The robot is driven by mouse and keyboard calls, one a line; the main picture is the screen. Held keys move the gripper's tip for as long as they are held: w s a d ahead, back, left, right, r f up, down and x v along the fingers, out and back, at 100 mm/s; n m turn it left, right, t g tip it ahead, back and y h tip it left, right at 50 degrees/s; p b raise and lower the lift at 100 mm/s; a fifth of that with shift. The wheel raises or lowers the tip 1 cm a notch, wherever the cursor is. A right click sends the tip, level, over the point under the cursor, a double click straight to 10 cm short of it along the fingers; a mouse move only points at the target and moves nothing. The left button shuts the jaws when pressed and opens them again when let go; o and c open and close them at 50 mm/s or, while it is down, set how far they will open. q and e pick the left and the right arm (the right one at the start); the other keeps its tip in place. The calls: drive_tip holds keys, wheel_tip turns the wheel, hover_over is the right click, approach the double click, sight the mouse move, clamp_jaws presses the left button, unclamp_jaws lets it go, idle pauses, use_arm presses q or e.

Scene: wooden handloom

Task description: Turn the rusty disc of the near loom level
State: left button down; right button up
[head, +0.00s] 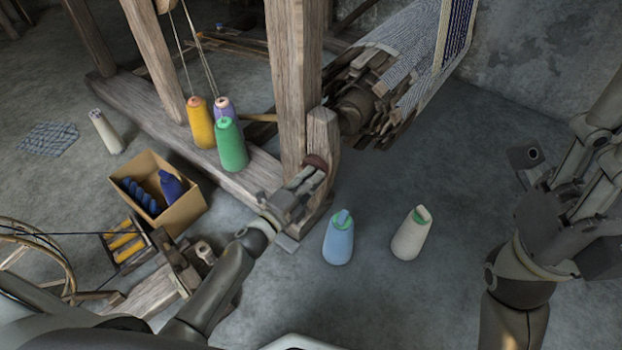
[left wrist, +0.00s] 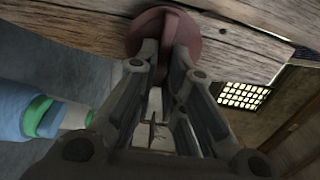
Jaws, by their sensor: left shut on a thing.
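The rusty disc (left wrist: 189,28) is a round reddish-brown knob with a raised bar across its face, on the wooden post of the near loom (left wrist: 95,24). In the head view the disc (head: 316,161) shows as a small brown edge on the short post (head: 322,130). My left gripper (left wrist: 164,52) is shut on the disc's bar, one finger on each side. In the head view the left gripper (head: 312,175) reaches the post from the lower left and covers most of the disc. My right gripper (head: 528,160) is at the right, away from the loom; its fingers are unclear.
Yellow, purple and green cones stand on the loom's base beam. A cardboard box (head: 186,213) lies left of my left arm.

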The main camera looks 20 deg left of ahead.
use_arm(q)
drive_tip(key=shift+f+m, duration=0.1)
drive_tip(key=shift+m, duration=0.2)
drive_tip(key=c, duration=1.5)
unclamp_jaws()
drive_tip(key=shift+s, duration=0.15)
drive_tip(key=v, duration=1.1)
drive_tip(key=shift+s+a, duration=0.1)
drive_tip(key=shift+s, duration=0.25)
